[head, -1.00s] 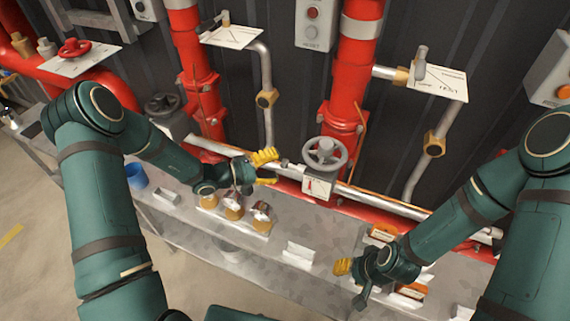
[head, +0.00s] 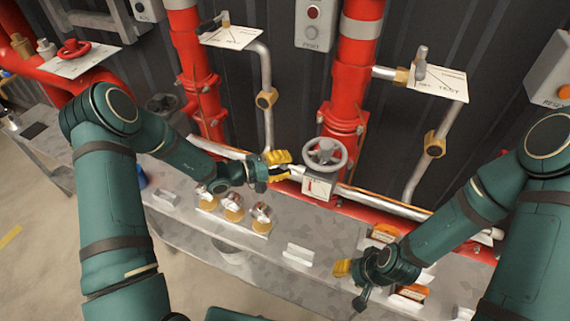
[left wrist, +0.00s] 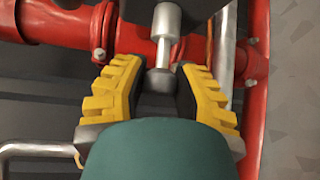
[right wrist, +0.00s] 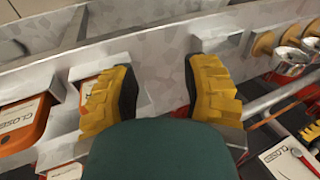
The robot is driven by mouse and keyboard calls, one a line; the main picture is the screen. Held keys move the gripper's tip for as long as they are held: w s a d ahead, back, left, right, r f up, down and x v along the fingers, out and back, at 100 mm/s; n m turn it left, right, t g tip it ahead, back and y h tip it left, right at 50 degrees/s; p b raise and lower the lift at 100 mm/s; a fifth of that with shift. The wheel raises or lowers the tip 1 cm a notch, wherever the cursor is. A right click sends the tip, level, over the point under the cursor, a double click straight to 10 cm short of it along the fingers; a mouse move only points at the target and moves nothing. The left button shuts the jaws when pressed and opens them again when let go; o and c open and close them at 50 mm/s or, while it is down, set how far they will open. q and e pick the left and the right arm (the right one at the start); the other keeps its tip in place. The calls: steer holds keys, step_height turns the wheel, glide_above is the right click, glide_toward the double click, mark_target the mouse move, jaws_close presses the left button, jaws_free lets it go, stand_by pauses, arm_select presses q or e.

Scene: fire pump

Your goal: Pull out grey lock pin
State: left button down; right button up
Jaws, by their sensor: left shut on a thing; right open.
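The grey lock pin (left wrist: 166,22) shows in the left wrist view as a pale grey cylinder with a thin shaft and a darker end between my yellow fingers. My left gripper (left wrist: 160,78) is shut on that darker end. In the head view my left gripper (head: 287,166) is just left of the grey handwheel (head: 325,154) and its white gauge plate (head: 317,187); the fingers hide most of the pin there. My right gripper (head: 345,268) is open and empty over the bench at the right, also in the right wrist view (right wrist: 163,80).
Red vertical pipes (head: 343,100) and a silver horizontal pipe (head: 375,200) run close behind. Orange lock boxes (right wrist: 25,125) lie near my right gripper.

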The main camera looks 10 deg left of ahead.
arm_select(q)
steer(key=a, duration=0.1)
steer(key=a+b, duration=0.1)
steer(key=a, duration=0.1)
steer(key=shift+w+a, duration=0.15)
steer(key=shift+w, duration=0.2)
steer(key=c, duration=0.7)
jaws_free()
steer(key=shift+a, duration=0.1)
steer(key=v, duration=1.2)
steer(key=shift+s, duration=0.1)
